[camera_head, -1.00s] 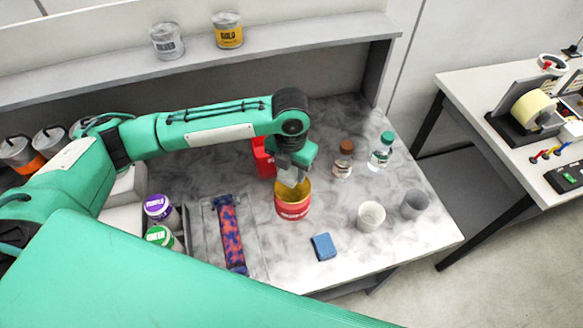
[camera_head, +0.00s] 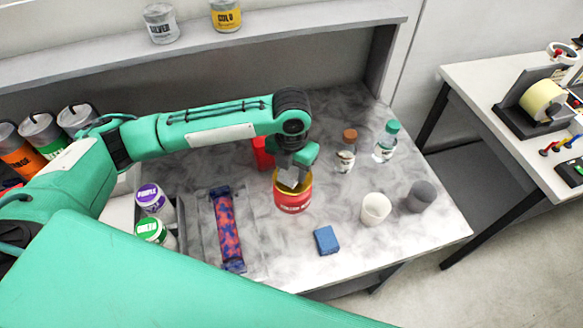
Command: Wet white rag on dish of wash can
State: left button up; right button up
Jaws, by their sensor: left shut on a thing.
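The wash can (camera_head: 293,202) is red with a yellow inside and stands upright on the marbled bench. My left gripper (camera_head: 291,178) points down at its mouth, with the tips at or just inside the rim. It is shut on a small pale piece that looks like the white rag; the fingers and the can's wall hide most of it. I cannot tell whether the rag touches the dish, which is hidden inside the can. My right gripper is not in view.
A red bin (camera_head: 263,153) stands behind the can. Bottles with brown (camera_head: 346,155) and green (camera_head: 386,143) caps, a white cup (camera_head: 375,208) and a grey cup (camera_head: 420,196) stand to the right. A blue block (camera_head: 326,240) lies in front; a patterned roller (camera_head: 227,230) lies left.

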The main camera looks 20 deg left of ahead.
aim_at(291, 169)
pick_arm(q)
jog(key=shift+f, duration=0.2)
dwell(0.4)
jog(key=shift+f, duration=0.55)
dwell(0.3)
jog(key=shift+f+b, duration=0.35)
jog(key=shift+b, duration=0.05)
dwell(0.3)
dwell(0.4)
notch_tip(291, 169, up, 7)
jog(key=p, duration=0.7)
jog(key=shift+r, duration=0.1)
dwell(0.8)
